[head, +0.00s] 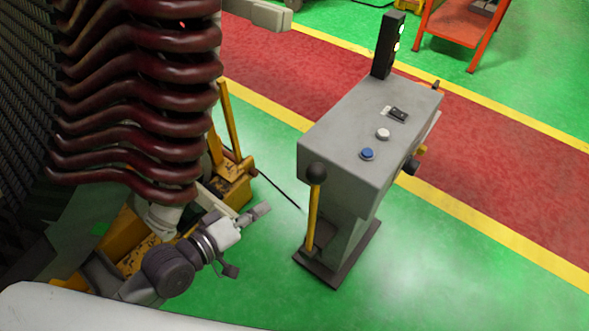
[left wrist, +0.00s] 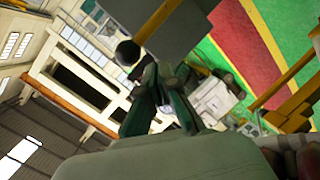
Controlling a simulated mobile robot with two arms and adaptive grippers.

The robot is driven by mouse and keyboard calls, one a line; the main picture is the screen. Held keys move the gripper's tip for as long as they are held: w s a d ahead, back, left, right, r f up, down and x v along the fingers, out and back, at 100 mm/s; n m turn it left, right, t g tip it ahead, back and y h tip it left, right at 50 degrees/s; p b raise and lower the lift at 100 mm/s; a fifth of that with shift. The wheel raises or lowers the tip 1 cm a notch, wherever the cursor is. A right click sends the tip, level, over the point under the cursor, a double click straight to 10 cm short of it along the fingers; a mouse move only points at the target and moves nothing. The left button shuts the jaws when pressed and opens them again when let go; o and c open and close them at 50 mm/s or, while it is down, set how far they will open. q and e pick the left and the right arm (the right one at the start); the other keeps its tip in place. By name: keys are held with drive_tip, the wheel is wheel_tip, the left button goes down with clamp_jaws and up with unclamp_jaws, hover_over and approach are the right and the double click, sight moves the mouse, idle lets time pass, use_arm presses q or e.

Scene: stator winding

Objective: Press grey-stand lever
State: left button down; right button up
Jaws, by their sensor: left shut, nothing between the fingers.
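The grey stand (head: 345,150) stands right of centre in the head view. In the left wrist view the knob (left wrist: 128,52) and yellow rod (left wrist: 160,18) show beyond the fingers. My left gripper (head: 262,210) is shut and empty, left of the lever and lower than the knob, with a gap between them. Its fingers (left wrist: 158,85) also show in the left wrist view. My right gripper is not in view.
The stand's top has a blue button (head: 367,154), a white button (head: 383,134), a black switch and a dark light post (head: 388,45). Large dark red coils (head: 140,100) hang close above my left arm. Yellow machinery (head: 230,185) stands behind it. Green floor lies around the stand.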

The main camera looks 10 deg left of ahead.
use_arm(q)
drive_tip(key=w+a+r+n+t, duration=0.1)
drive_tip(key=n, duration=0.1)
drive_tip(key=w+a+r+n+t, duration=0.1)
drive_tip(key=a+r+n, duration=0.1)
drive_tip(key=shift+w+r+t+h, duration=0.15)
drive_tip(key=shift+r+t+h, duration=0.05)
drive_tip(key=shift+t+h, duration=0.2)
drive_tip(key=shift+w+d, duration=0.1)
drive_tip(key=w+d+f+p, duration=0.1)
drive_tip(key=w+d+p, duration=0.1)
drive_tip(key=w+d, duration=0.5)
drive_tip(key=shift+d+p, duration=0.35)
drive_tip(key=shift+d, duration=0.7)
drive_tip(key=shift+s, duration=0.1)
